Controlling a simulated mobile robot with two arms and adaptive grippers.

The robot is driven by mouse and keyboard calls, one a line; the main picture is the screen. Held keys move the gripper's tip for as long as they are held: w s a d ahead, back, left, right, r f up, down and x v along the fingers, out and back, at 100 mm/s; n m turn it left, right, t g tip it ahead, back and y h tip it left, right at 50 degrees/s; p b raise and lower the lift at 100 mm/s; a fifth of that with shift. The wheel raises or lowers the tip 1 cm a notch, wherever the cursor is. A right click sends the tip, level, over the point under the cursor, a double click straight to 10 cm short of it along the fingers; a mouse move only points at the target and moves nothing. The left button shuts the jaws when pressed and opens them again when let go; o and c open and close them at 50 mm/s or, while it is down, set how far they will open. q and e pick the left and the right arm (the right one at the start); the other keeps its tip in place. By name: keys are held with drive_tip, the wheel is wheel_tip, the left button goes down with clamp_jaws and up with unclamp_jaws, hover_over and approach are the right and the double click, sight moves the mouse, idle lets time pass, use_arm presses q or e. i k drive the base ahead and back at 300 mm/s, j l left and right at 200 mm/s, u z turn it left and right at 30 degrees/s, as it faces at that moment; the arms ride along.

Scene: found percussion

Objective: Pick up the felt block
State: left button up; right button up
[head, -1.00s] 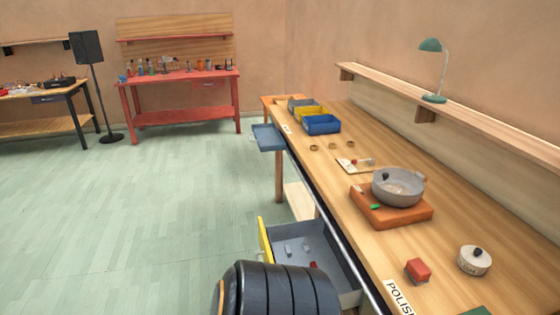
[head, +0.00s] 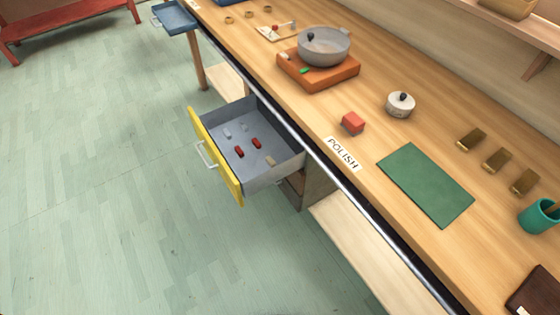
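No piece is marked as felt, so I cannot tell for certain which is the felt block. A small red block (head: 353,122) sits on the bench top by the POLISH label (head: 342,154). The open drawer (head: 282,176) with a yellow front holds two small red pieces (head: 239,152) (head: 256,143), two pale grey pieces (head: 227,133) (head: 244,127) and a flat tan piece (head: 270,160). Neither of my grippers is in view.
A green mat (head: 426,184) lies right of the label. The floor left of the drawer is clear.

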sight(268, 160)
drive_tip(key=i+j+u, duration=0.55)
drive_tip(key=j+u, duration=0.15)
drive_tip(key=i+j+u, duration=0.35)
drive_tip(key=i+j, duration=0.1)
drive_tip(key=i, duration=0.55)
drive_tip(key=i+j+u, duration=0.1)
drive_tip(key=i, duration=0.5)
drive_tip(key=i+z, duration=0.45)
drive_tip(key=i+j+z, duration=0.15)
drive_tip(key=z, duration=0.25)
drive_tip(key=i+j+z, duration=0.45)
drive_tip(key=l, duration=0.1)
